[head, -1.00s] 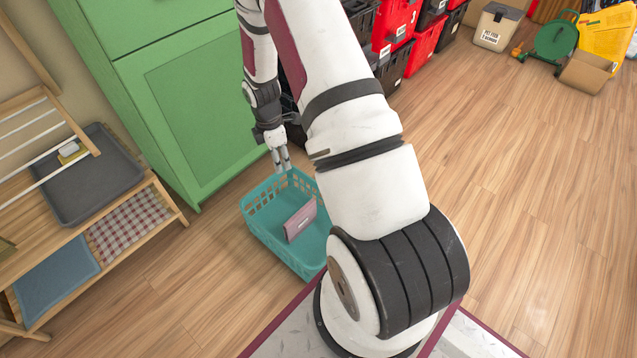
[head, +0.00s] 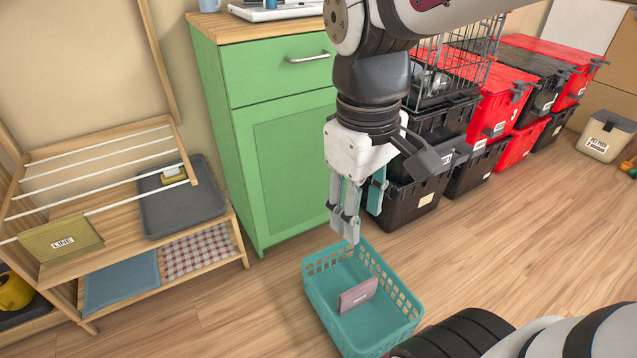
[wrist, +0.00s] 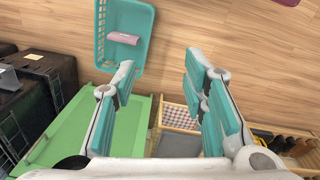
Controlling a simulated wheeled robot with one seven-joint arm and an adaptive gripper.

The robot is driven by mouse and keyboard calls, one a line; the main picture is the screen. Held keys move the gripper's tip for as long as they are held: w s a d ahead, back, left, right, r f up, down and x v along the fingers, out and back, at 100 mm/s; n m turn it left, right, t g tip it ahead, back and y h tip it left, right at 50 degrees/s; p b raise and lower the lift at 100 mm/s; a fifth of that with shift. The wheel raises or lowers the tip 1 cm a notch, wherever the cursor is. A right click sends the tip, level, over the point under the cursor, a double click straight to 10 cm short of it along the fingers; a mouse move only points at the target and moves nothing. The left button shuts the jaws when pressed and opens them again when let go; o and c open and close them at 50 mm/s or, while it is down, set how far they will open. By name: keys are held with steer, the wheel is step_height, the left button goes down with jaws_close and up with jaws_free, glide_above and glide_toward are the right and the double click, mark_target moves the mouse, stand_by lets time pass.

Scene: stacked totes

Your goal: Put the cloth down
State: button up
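A folded mauve piece with a small label, which looks like the cloth (head: 358,295), lies in the teal basket (head: 412,318) on the floor. In the wrist view the cloth (wrist: 124,38) shows in the basket (wrist: 152,50) at the upper left, beyond the left finger. My gripper (head: 361,222) points down above the far side of the basket, apart from the cloth. In the wrist view my gripper's (wrist: 160,72) teal-padded fingers are spread wide, with nothing between them.
A green cabinet (head: 290,170) stands behind the basket. A wooden rack (head: 215,262) at left holds a grey tray (head: 205,208), a checkered cloth (head: 198,253) and a blue cloth (head: 120,282). Stacked black and red totes (head: 508,100) stand at right. Floor (head: 245,320) left of the basket is clear.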

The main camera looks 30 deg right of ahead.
steer(key=s+a+r+m, duration=0.1)
steer(key=s+a+m, duration=0.2)
steer(key=s, duration=0.8)
steer(key=shift+s+y, duration=0.3)
steer(key=shift+s, duration=0.05)
step_height(320, 180, up, 36)
steer(key=t+p, duration=0.4)
steer(key=p, duration=3)
steer(key=shift+d, duration=0.15)
